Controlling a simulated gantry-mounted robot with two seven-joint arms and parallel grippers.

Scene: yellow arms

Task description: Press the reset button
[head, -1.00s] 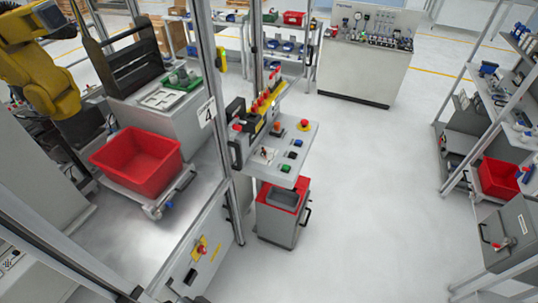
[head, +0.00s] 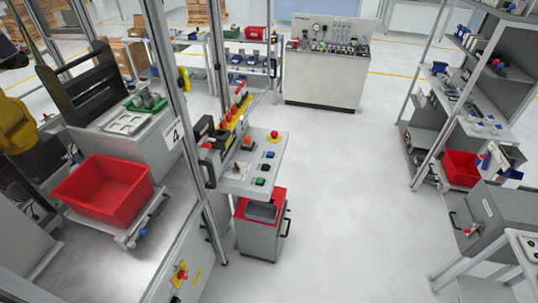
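A grey control panel (head: 242,183) juts out from the frame of the work cell, left of the middle. Another red and yellow button (head: 181,274) is on the cell's lower front. The labels are too small to read, so I cannot tell which is the reset button. Neither of my grippers is in view.
A red-topped grey bin (head: 262,226) stands below the panel. A red crate (head: 104,189) sits inside the cell, with a yellow robot arm (head: 16,125) at the left edge. A shelf rack (head: 462,122) stands at the right. The floor between is clear.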

